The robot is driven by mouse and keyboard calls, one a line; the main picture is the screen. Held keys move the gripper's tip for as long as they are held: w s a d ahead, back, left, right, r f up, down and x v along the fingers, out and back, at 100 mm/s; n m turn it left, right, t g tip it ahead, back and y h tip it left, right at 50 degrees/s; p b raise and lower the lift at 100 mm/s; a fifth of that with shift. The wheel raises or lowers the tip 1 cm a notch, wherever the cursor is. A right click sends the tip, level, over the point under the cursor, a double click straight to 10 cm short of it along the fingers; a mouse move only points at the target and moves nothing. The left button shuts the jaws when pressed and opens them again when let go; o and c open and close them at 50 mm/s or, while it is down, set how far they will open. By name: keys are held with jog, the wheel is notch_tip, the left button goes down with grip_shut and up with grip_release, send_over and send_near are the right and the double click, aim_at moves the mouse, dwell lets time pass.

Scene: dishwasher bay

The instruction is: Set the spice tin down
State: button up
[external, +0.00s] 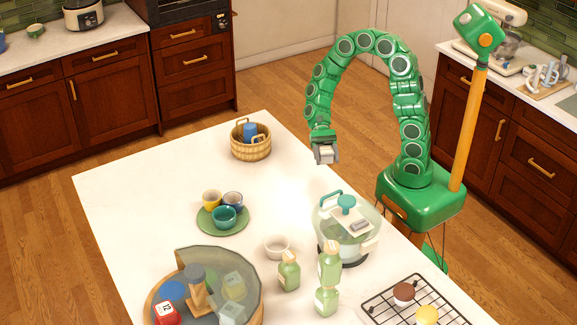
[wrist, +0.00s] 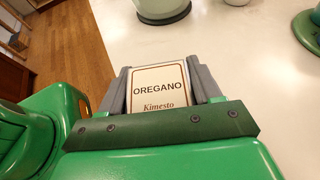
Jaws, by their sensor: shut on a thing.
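My gripper (external: 325,154) is shut on the spice tin and holds it in the air above the far right side of the white island top (external: 150,180). In the wrist view the tin (wrist: 158,88) shows a cream label reading "OREGANO Kimesto" between the two grey fingers of my gripper (wrist: 163,85). In the external view the tin (external: 326,153) is a small pale block, largely covered by the fingers. Its underside is hidden.
A wicker basket (external: 250,148) with a blue item stands at the back. A green plate (external: 222,230) holds several cups. A glass-lidded pot (external: 348,225), small bowl (external: 277,246), green bottles (external: 289,271), turntable (external: 258,305) and wire rack (external: 440,297) stand nearer. The counter between basket and pot is clear.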

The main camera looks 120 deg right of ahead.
send_over(313, 184)
jog(key=shift+w+f, duration=0.1)
jog(key=shift+f, duration=4.45)
jog(key=shift+f, duration=0.15)
jog(key=o, duration=1.1)
